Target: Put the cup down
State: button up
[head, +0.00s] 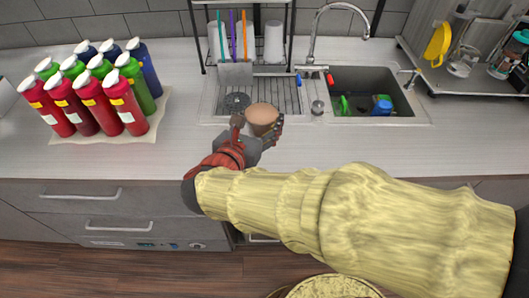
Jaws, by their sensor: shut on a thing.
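A cup (262,114) with a brown top shows in the head view, near the middle of the counter and in front of the drying rack. My gripper (258,131) is shut around it from the front. The gripper fingers hide the lower part of the cup. I cannot tell whether the cup's base touches the counter (335,151) or hangs just above it. The cup looks roughly upright.
Several coloured bottles (95,90) stand on a mat at the left. Behind the cup is a drying rack (285,94), with a sink (362,95) to its right. A metal shelf (445,80) stands at far right. Counter between bottles and gripper is clear.

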aim_at(262, 122)
jog(key=s, duration=0.1)
jog(key=s+a, duration=0.1)
jog(key=s, duration=0.1)
jog(key=s+a, duration=0.1)
jog(key=shift+s+f+b, duration=0.15)
jog(key=shift+s+b, duration=0.25)
jog(key=w+f+b, duration=0.1)
jog(key=w, duration=0.2)
jog(key=w+d+f+b, duration=0.1)
jog(key=w+f, duration=0.1)
jog(key=w, duration=0.1)
jog(key=w+d+f+b, duration=0.1)
jog(key=w, duration=0.2)
jog(key=shift+w+d+f+b, duration=0.1)
jog(key=shift+f+b, duration=0.25)
jog(key=shift+f, duration=0.05)
jog(key=shift+w+d+f+b, duration=0.15)
jog(key=shift+w+f+b, duration=0.5)
jog(key=shift+f, duration=0.7)
jog(key=shift+w+d+f+b, duration=0.1)
jog(key=shift+w+f+b, duration=0.55)
jog(key=shift+f, duration=0.65)
jog(key=shift+w+d+f+b, duration=0.15)
jog(key=shift+w+f+b, duration=0.25)
jog(key=shift+w+f, duration=0.7)
jog(key=shift+s+f, duration=0.25)
jog(key=shift+s, duration=0.05)
